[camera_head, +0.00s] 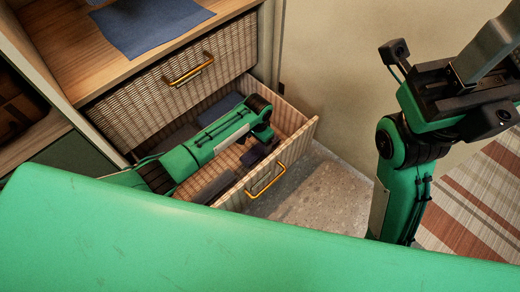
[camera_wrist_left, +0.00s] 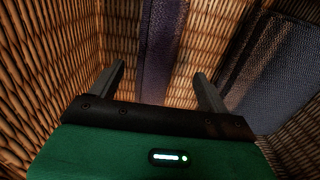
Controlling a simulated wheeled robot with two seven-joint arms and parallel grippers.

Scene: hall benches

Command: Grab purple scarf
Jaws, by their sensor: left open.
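The purple scarf (camera_wrist_left: 160,45) shows in the left wrist view as a narrow dark purple strip against the woven drawer wall, ahead of my left gripper. In the head view, a small dark purple patch (camera_head: 257,153) beside the gripper looks like it. My left gripper (camera_wrist_left: 160,80) is open, with its fingers on either side of the strip and nothing visibly held. In the head view my left arm reaches down into the open drawer (camera_head: 297,142), and its fingertips are hidden. My right gripper (camera_head: 482,62) is raised at the right, its jaws unclear.
A dark grey-blue cloth (camera_wrist_left: 280,70) lies close right of the fingers in the wrist view. Woven drawer walls are close on both sides. A closed drawer (camera_head: 170,85) sits above, and a blue cloth (camera_head: 150,22) lies on the wooden top. Open floor (camera_head: 320,195) lies right of the drawer.

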